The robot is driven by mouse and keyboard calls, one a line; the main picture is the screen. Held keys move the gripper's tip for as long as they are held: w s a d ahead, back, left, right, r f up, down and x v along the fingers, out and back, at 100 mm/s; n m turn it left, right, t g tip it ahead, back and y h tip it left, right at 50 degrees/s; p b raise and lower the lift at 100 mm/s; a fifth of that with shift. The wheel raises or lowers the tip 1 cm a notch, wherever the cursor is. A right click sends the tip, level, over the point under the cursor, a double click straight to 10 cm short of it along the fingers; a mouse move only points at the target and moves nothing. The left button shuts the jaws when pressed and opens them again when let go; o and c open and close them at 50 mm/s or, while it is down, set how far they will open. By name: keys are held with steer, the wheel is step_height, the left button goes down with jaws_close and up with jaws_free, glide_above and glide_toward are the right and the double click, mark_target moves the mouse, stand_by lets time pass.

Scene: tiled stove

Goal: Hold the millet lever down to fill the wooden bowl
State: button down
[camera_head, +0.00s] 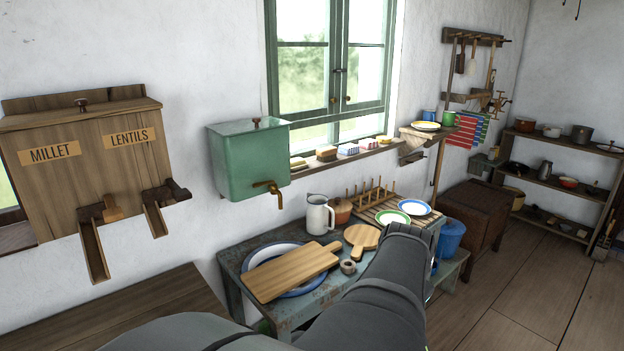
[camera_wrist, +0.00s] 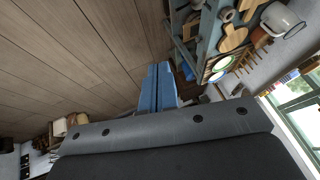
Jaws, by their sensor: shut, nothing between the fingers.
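The wooden dispenser box (camera_head: 85,160) hangs on the wall at the left of the head view, with labels MILLET and LENTILS. The millet lever (camera_head: 111,208) is a short wooden piece above the left chute (camera_head: 94,250). The lentil lever (camera_head: 178,189) is above the right chute (camera_head: 154,218). I cannot make out the wooden bowl in either view. My gripper (camera_wrist: 158,88) shows in the wrist view as two blue fingers side by side, shut and empty. In the head view my arm hides it, well to the right of the dispenser.
A wooden surface (camera_head: 165,312) below the dispenser is bare where it shows. A green tank (camera_head: 235,165) with a brass tap hangs beside the dispenser. The blue table (camera_head: 232,270) carries a cutting board (camera_head: 290,273), a white jug (camera_head: 318,215) and plates, near my arm.

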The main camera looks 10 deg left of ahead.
steer(key=w+a+n+g, duration=0.15)
steer(key=a+n, duration=0.45)
steer(key=a, duration=0.6)
steer(key=w+a+n+t, duration=0.1)
steer(key=w+a+n, duration=0.1)
steer(key=a+n, duration=0.65)
steer(key=a+r+t+y, duration=0.1)
steer(key=a+r+y, duration=0.1)
steer(key=a+r, duration=0.7)
steer(key=a+r+y, duration=0.2)
steer(key=a+r, duration=0.2)
steer(key=a, duration=0.8)
steer(key=s+a+r+n+y, duration=0.1)
steer(key=s+a+r+y, duration=0.1)
steer(key=a+r, duration=0.4)
steer(key=s+a+r+n+y, duration=0.1)
steer(key=s+a+r+n, duration=0.1)
steer(key=a+r, duration=0.4)
steer(key=shift+s+a+r+y, duration=0.4)
steer(key=shift+s+r, duration=0.2)
steer(key=shift+s, duration=0.25)
